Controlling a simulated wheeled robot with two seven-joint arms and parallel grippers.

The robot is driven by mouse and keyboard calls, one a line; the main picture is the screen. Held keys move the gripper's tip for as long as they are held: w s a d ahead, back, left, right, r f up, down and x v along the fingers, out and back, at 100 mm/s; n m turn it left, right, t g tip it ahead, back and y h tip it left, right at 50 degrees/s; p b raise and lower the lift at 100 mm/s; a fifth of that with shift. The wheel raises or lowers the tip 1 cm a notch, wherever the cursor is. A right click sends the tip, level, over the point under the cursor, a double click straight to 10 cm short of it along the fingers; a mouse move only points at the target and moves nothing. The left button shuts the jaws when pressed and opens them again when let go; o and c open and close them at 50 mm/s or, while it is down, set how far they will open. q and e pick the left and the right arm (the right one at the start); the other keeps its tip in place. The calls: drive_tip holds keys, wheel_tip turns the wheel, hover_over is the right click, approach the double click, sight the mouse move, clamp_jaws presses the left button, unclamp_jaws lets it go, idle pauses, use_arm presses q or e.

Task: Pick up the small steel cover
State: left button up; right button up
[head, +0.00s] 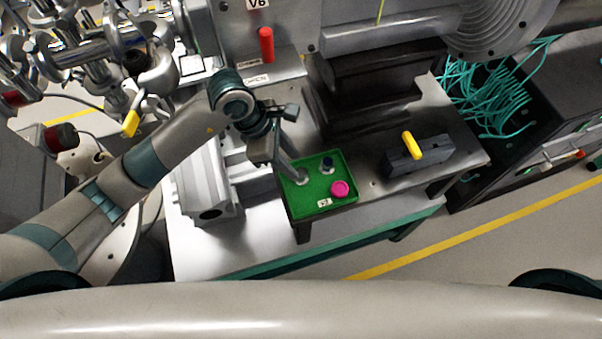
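The small round steel piece (302,179), which looks like the steel cover, is in the left part of a green tray (322,206). My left gripper (292,168) reaches down over the tray's left edge, and its fingertips are at or just above the steel piece. The fingers overlap in this view and partly hide the piece, so I cannot tell whether they touch it or are closed. A dark blue round piece (328,164) and a pink round piece (340,189) are also in the tray. My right gripper is not in view.
The tray is on a metal bench (372,184) beside a dark stepped block (370,95). A grey box with a yellow handle (411,146) is to the right. A red-handled part (266,45) is behind. Teal cables (485,95) hang at the far right.

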sight(300, 172)
use_arm(q)
drive_tip(key=shift+b+x, duration=0.8)
drive_tip(key=shift+x, duration=1.55)
drive_tip(key=shift+r, duration=0.1)
drive_tip(key=c, duration=0.9)
